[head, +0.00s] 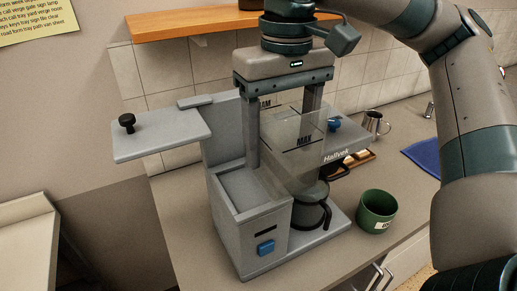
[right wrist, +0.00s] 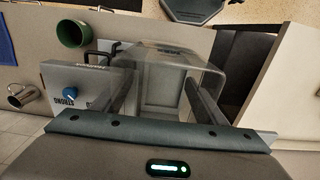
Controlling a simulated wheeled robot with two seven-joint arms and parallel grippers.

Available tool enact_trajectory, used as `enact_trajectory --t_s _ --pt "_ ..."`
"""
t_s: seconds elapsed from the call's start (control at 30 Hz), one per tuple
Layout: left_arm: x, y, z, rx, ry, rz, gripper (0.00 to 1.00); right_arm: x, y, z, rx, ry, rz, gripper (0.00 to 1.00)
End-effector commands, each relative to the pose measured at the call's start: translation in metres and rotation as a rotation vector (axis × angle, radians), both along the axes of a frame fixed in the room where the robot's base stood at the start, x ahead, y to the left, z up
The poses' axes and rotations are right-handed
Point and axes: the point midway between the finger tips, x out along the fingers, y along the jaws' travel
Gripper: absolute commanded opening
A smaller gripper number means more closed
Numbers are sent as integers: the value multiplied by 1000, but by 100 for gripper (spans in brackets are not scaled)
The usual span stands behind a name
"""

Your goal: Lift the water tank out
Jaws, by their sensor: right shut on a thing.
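The grey coffee machine (head: 225,195) stands on the counter, its lid (head: 160,135) with a black knob swung out to the left. The clear water tank (head: 298,145), marked MAX, is between the fingers of my right gripper (head: 282,135), which reaches down from above and is shut on it. The tank also shows in the right wrist view (right wrist: 165,82), with a finger on each side. In the head view it overlaps the brew head; whether its bottom is clear of the machine I cannot tell. My left gripper is not in view.
A carafe (head: 312,205) stands in the machine. A green mug (head: 376,211) is just right of it, with a metal mug (head: 374,122) and a blue cloth (head: 424,155) farther back. A wooden shelf (head: 180,26) is on the wall behind my right gripper.

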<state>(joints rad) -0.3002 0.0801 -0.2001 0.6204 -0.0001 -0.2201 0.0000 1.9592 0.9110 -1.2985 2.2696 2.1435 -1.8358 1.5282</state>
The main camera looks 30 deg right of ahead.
Motion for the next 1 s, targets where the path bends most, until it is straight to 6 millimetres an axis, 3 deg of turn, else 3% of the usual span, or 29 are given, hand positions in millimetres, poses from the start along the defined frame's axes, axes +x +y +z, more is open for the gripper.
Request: enact_trajectory --t_s 0.1,0.33,1.0 --pt "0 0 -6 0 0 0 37 -17 -4 9 0 -4 1 41" --pt "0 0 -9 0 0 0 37 -35 -8 21 1 -1 0 41" --pt "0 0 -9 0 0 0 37 -37 -9 23 0 0 0 41"
